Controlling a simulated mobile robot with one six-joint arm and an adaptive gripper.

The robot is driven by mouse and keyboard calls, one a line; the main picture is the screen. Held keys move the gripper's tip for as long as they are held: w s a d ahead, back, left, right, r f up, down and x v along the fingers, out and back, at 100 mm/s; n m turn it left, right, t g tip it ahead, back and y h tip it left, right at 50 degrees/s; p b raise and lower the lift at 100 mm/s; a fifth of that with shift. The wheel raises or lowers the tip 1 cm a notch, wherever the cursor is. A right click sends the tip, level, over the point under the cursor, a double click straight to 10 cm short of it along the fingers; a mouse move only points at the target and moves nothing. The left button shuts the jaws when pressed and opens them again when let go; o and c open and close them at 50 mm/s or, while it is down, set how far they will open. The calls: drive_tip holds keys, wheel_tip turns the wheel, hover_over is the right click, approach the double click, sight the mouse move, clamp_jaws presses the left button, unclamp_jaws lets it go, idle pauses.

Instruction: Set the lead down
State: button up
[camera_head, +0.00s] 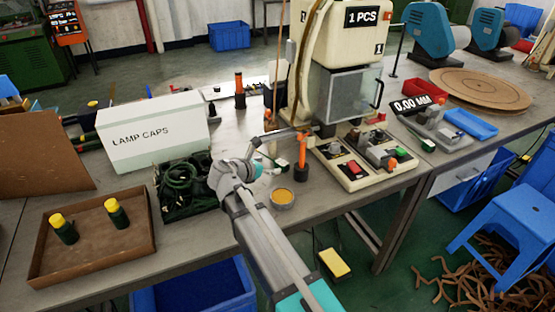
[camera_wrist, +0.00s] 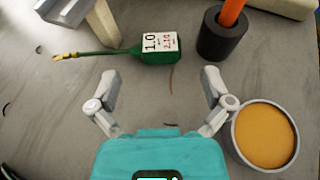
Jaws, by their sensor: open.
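The lead (camera_wrist: 158,43), a green block with a white label reading 1.0 and a green cord ending in gold-coloured tips, lies on the grey bench in the wrist view. Its cord runs to the left. My gripper (camera_wrist: 162,88) is open and empty, its two fingers spread apart just short of the lead and not touching it. In the head view the lead (camera_head: 281,163) is small and partly hidden near my gripper, beside the black holder.
A black holder (camera_wrist: 222,42) with an orange handle stands right of the lead. A round tin of amber material (camera_wrist: 265,135) is close to my right finger. A black crate of green coils (camera_head: 184,204), a lamp-caps box (camera_head: 150,150) and a brown tray (camera_head: 95,262) stand left.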

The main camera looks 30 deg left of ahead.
drive_tip(key=shift+p+v, duration=0.45)
drive_tip(key=shift+v, duration=1.4)
